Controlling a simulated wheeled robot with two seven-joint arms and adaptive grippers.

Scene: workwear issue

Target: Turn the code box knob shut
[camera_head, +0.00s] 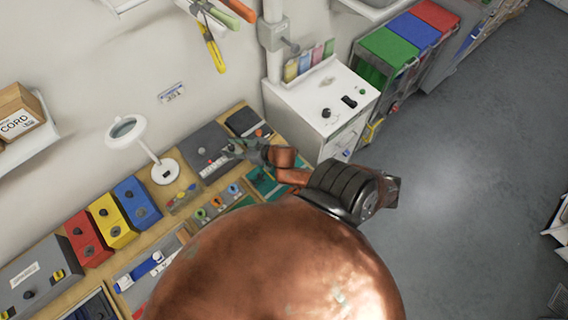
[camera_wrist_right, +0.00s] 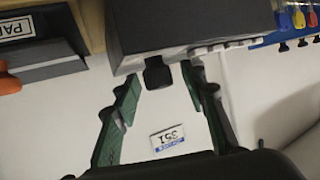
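The code box (camera_head: 202,140) is a dark grey box on the wooden bench, with a small red light and a row of pale keys. In the right wrist view the box (camera_wrist_right: 200,22) fills the top, and its black knob (camera_wrist_right: 158,75) sticks out from the near edge. My right gripper (camera_head: 243,148) is at the box's right side in the head view. In the wrist view its green fingers (camera_wrist_right: 161,79) are spread on either side of the knob, with a gap showing on each side. In the head view the knob cannot be made out. My left gripper is out of view.
A dark case (camera_head: 243,121) stands just right of the code box. A white magnifier lamp (camera_head: 163,170) and blue (camera_head: 137,203), yellow (camera_head: 112,222) and red (camera_head: 87,238) boxes stand to the left. A white cabinet (camera_head: 312,98) is at the right.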

